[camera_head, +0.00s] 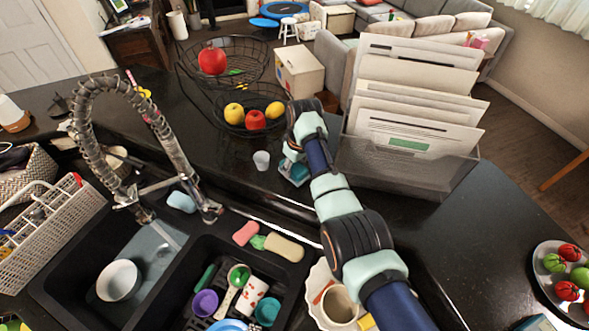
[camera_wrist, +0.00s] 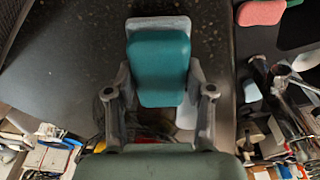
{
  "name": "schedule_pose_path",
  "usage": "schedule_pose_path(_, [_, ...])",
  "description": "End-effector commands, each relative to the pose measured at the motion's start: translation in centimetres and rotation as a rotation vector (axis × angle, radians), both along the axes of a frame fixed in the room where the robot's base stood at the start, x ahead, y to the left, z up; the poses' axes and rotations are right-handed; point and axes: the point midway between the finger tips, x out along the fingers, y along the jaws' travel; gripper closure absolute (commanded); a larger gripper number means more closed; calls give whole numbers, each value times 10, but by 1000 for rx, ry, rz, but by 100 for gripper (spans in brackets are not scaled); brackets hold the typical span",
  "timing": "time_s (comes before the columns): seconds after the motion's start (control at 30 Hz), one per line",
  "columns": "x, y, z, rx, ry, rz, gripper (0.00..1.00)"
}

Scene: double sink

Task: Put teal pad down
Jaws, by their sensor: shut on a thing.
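The teal pad (camera_wrist: 158,68) is a rounded rectangle seen large in the wrist view. My gripper (camera_wrist: 158,90) is shut on it, with a finger along each side of it. In the head view my gripper (camera_head: 294,170) is low over the dark counter, between the sink and the wire file rack. The pad is mostly hidden by my wrist there, and I cannot tell whether it touches the counter.
A small white cup (camera_head: 261,160) stands just left of my gripper. The wire file rack (camera_head: 405,165) with papers is close on the right. A wire fruit basket (camera_head: 249,110) stands behind. The double sink (camera_head: 190,270) holds dishes.

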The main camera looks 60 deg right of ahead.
Motion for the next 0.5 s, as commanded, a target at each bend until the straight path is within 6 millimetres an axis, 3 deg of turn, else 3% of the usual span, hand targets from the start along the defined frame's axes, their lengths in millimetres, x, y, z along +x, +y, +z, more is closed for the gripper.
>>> schedule_pose_path(0.1, [0,0,-15,0,0,0,80])
schedule_pose_path(0.3, [0,0,-16,0,0,0,79])
schedule_pose_path(0.33, [0,0,-16,0,0,0,42])
schedule_pose_path(0.5, [0,0,-15,0,0,0,17])
